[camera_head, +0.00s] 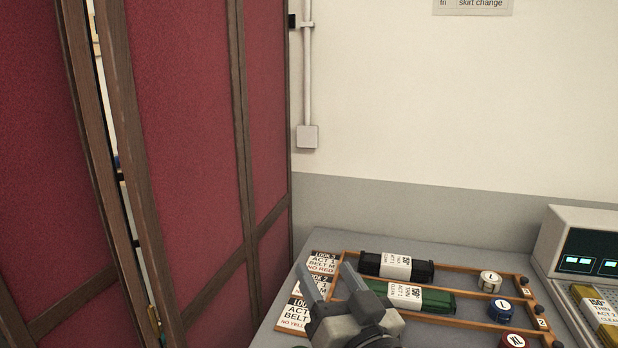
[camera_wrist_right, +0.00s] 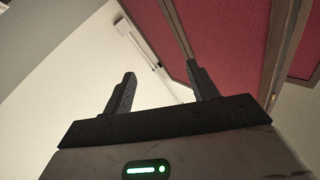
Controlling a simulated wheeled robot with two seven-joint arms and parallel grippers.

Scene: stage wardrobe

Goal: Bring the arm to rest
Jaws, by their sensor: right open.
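My right gripper (camera_head: 328,284) is in the lower middle of the head view, in front of the left part of the table. Its two fingers point up and stand apart with nothing between them. In the right wrist view the same gripper (camera_wrist_right: 160,92) shows two separated dark fingers, with wall and folding screen beyond them. My left gripper is not in view.
A grey table (camera_head: 375,246) holds a wooden rack (camera_head: 460,267) with a black roll (camera_head: 372,262), a green roll (camera_head: 435,300) and several round labelled pieces. Label cards (camera_head: 322,265) lie at its left. A red folding screen (camera_head: 180,120) stands left; a device (camera_head: 580,240) stands right.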

